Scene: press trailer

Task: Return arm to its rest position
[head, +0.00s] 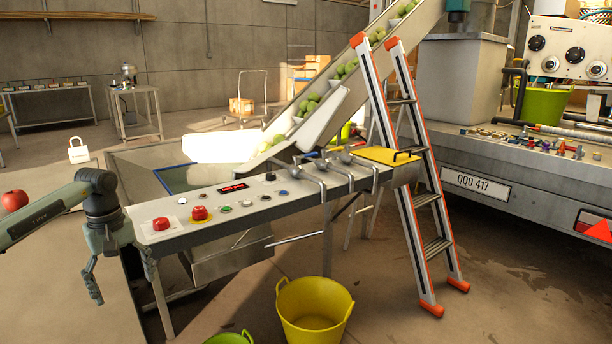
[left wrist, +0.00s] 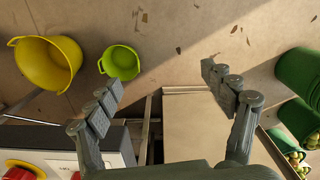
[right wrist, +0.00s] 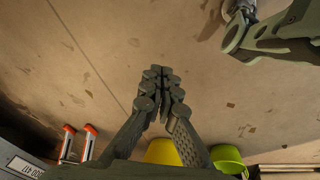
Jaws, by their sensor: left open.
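My left gripper (head: 124,278) hangs fingers-down at the left of the head view, in front of the near end of the control panel (head: 215,225). It is open, and in the left wrist view (left wrist: 160,85) its fingers are wide apart with nothing between them. My right gripper (right wrist: 163,84) shows only in the right wrist view. Its fingers are together over bare floor, and no object shows between them. The panel carries two red buttons, one on a white plate (head: 161,224) and one on a yellow base (head: 199,213), close to the right of my left arm.
A yellow bucket (head: 314,310) and a green bucket (head: 230,339) stand on the floor below the panel. A ladder (head: 418,180) leans beside the conveyor (head: 340,82). The trailer (head: 520,186) is at right. Floor before the ladder is clear.

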